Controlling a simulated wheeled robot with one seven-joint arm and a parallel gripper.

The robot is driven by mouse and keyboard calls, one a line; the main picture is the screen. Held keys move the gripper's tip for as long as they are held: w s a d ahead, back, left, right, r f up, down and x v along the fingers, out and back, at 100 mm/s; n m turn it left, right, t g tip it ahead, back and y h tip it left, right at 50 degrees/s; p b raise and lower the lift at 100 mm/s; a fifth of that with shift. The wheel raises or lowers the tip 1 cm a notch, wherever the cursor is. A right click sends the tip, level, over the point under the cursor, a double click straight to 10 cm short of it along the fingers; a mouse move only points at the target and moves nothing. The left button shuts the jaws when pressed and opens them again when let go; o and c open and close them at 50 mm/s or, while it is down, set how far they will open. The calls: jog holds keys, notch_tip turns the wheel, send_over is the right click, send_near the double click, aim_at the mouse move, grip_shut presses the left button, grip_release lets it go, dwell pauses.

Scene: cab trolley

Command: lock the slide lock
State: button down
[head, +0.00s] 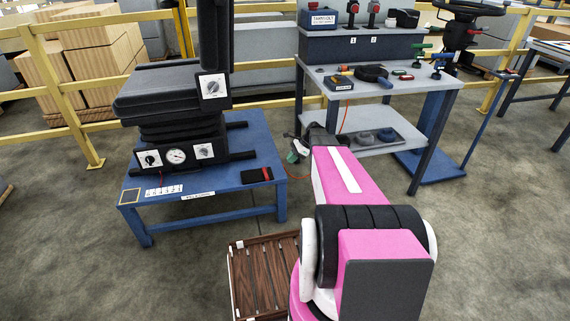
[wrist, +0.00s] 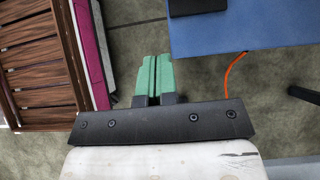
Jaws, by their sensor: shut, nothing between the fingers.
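A black seat (head: 160,95) stands on a blue table (head: 215,180) at the left in the head view. Its base carries a left knob panel (head: 149,160), a round gauge (head: 176,156) and a right knob panel (head: 205,151). A larger knob panel (head: 212,86) is on the seat's side. I cannot tell which part is the slide lock. My gripper (head: 293,156) is beside the table's right edge, partly hidden by my pink arm. In the wrist view my gripper's green fingers (wrist: 152,72) are together, with nothing between them, over the floor.
A black-and-red item (head: 257,174) lies near the table's right edge. The blue tabletop (wrist: 240,30) and an orange cable (wrist: 232,75) show in the wrist view. A wooden slatted crate (head: 262,270) is on the floor in front. A grey workbench (head: 420,83) with tools stands at right.

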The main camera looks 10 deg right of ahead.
aim_at(266, 175)
jog(key=a+r+x, duration=0.1)
jog(key=a+x, duration=0.1)
jog(key=x, duration=0.9)
jog(key=shift+a, duration=0.2)
jog(key=shift+a+r, duration=0.1)
jog(key=shift+r, duration=0.05)
